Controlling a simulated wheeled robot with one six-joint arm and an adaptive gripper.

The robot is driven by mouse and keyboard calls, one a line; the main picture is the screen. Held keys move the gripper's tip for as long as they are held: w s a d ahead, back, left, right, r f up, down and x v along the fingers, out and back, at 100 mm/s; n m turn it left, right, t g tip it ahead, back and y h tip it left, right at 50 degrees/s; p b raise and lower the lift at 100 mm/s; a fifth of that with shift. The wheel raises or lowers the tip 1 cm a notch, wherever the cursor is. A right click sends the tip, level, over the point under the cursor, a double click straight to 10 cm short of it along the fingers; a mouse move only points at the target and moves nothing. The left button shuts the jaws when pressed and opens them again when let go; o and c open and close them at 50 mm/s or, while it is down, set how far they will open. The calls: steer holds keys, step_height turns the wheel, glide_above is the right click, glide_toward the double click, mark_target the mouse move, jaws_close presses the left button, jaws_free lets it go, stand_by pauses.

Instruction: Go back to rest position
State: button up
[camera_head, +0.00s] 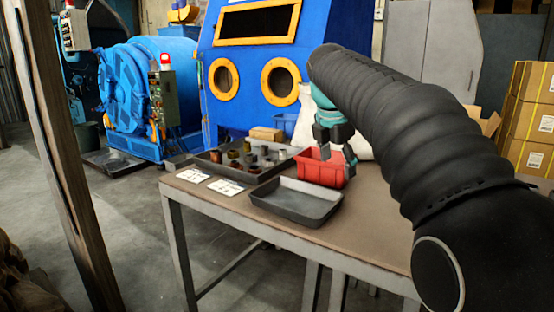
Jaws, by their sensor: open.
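My gripper (337,155), dark with teal parts, hangs at the end of my black sleeved arm on the right. It is open and points down over the red bin (318,172) on the table. The bin's inside is mostly hidden, so I cannot tell what lies in it. No object shows between the fingers. The fingertips overlap the bin in the picture; whether they are inside it or in front of it I cannot tell.
The table (365,213) bears an empty grey tray (297,206), a dark tray (207,163) with several small cylindrical parts, and two white cards (225,187). A blue blasting cabinet (246,76) stands behind. Cardboard boxes (530,125) are stacked at the right. A wooden post (62,150) rises at left.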

steer(key=s+f+m, duration=0.6)
steer(key=s+m, duration=0.2)
steer(key=s, duration=0.2)
steer(key=s+d+f+m+t+y, duration=0.1)
steer(key=s+f+m, duration=0.6)
steer(key=s, duration=0.3)
steer(key=s+d+f+m+y, duration=0.1)
steer(key=s+f+m, duration=0.6)
steer(key=s+m, duration=0.2)
steer(key=shift+s+d+t, duration=0.15)
steer(key=shift+s+t, duration=0.25)
steer(key=shift+s, duration=0.4)
